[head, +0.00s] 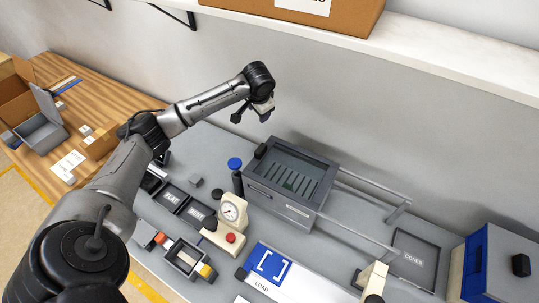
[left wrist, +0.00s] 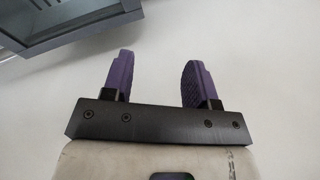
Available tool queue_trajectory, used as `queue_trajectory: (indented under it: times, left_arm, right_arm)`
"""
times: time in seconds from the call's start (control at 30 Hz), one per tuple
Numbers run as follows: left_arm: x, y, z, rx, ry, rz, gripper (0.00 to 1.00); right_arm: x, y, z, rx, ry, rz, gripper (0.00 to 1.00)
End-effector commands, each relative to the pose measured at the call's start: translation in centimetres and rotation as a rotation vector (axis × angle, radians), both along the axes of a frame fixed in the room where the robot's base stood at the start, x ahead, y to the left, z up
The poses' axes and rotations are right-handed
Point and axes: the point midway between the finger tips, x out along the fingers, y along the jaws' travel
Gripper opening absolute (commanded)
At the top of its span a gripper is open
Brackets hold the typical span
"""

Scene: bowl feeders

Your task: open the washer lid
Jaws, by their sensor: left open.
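The washer (head: 262,197) is a grey box at the middle of the bench. Its top has a dark rectangular frame, the lid (head: 310,160), with a black knob at its far left corner. Pale slats show inside the frame; a clear pane in a shut lid would look like this, but I cannot be sure. My left gripper (head: 264,114) is above and behind the washer, near the wall, apart from it. In the left wrist view its purple fingers (left wrist: 157,75) are spread with nothing between them. A grey framed corner, seemingly the washer's (left wrist: 62,28), shows at the upper left. My right gripper is out of view.
A dial gauge (head: 232,210) and a blue-topped post (head: 235,164) stand left of the washer. Two rails (head: 365,182) run off its right side. A shelf (head: 430,48) overhangs behind. A blue-sided box (head: 500,262) stands at right.

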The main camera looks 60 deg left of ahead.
Motion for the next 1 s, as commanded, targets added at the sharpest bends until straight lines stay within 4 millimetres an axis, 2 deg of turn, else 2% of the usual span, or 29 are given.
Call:
queue_trajectory:
  times: [0.03, 0.1, 0.27, 0.43, 0.57, 1.0]
  left_arm:
    - [-0.6, 0.2, -1.5, -0.082, 0.042, 0.068, 0.53]
    - [-1.3, 0.2, -2.5, -0.182, 0.077, 0.153, 0.53]
    - [-2.0, -1.4, -2.9, -0.320, 0.114, 0.284, 0.53]
    - [-2.1, -1.4, -3.4, -0.319, 0.110, 0.356, 0.53]
    - [-2.1, -1.4, -4.7, -0.318, 0.110, 0.363, 0.53]
    - [-2.1, -1.4, -12.7, -0.318, 0.108, 0.360, 0.53]
  right_arm:
    - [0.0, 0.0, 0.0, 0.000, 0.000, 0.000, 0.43]
    - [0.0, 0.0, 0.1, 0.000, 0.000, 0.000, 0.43]
    - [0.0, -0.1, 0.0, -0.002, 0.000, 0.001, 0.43]
    - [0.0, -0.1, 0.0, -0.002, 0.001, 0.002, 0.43]
    - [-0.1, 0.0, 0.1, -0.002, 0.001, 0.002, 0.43]
    - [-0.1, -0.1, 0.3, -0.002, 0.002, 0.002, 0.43]
